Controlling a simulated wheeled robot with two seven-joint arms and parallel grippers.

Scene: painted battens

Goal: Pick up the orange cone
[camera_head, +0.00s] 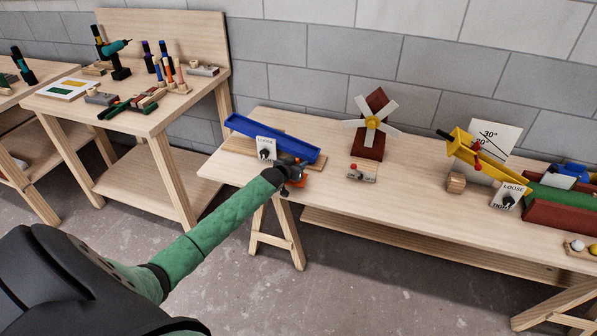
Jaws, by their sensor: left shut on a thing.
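My right gripper is not in view.
A blue trough (272,138) with a LOOSE knob sign (265,149) stands close behind the gripper. A pinwheel (373,121), a small switch box (361,173) and a yellow chute (474,155) stand to the right. A workbench with tools (150,118) is at left.

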